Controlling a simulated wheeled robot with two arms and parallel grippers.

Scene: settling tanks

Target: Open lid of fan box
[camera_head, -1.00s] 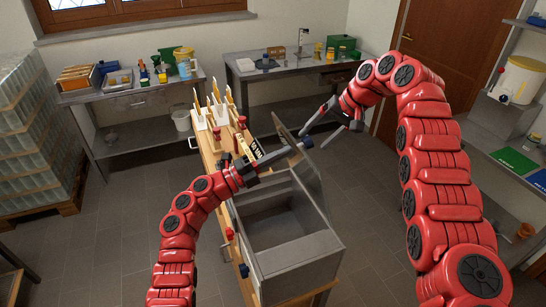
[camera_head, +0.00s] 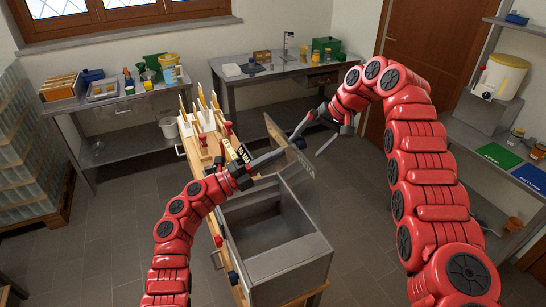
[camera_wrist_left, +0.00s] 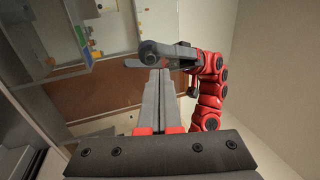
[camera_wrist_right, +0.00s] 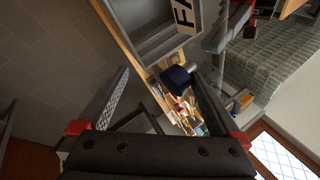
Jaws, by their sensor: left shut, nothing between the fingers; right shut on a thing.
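The fan box (camera_head: 290,262) is an open-topped grey box on a wooden bench. Its grey lid (camera_head: 304,177) stands raised along the box's right side, with a dark knob (camera_head: 300,143) near its far end. My left gripper (camera_head: 284,152) is shut and empty, its tips close to the lid's inner face; contact is unclear. My right gripper (camera_head: 308,145) is at the lid's outer side, at the knob. In the right wrist view the dark blue knob (camera_wrist_right: 178,78) shows between its fingers; they look spread, and contact is hard to see. A FAN label (camera_wrist_right: 184,14) shows partly there.
Two side tables (camera_head: 128,100) (camera_head: 280,72) line the back wall. A shelf unit (camera_head: 490,130) is at right. Floor right of the bench is clear.

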